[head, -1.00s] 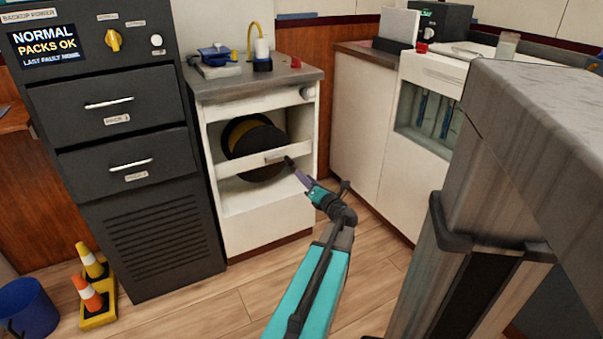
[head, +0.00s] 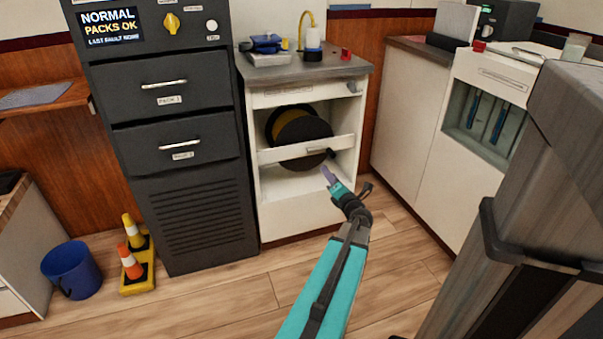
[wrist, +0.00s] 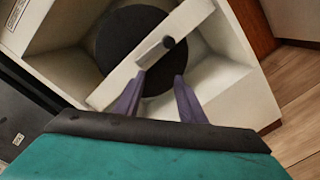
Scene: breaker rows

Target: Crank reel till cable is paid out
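The reel (head: 302,130) sits inside the open bay of a white cabinet, with a dark flange and yellow cable (head: 277,124) wound behind it. A white bar crosses the bay in front of the reel. A short grey crank (head: 318,150) with a dark knob (head: 331,153) lies along the bar; the crank (wrist: 150,54) and knob (wrist: 168,42) also show in the wrist view. My gripper (head: 327,171) is just below the knob. In the wrist view my gripper (wrist: 160,77) has its purple fingers apart, with nothing between the tips, short of the knob.
A dark panel cabinet (head: 205,215) stands directly left of the bay. Yellow-based cones (head: 137,272) and a blue bucket (head: 72,270) are on the floor at left. A white cabinet (head: 405,130) stands at right. The wooden floor in front is clear.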

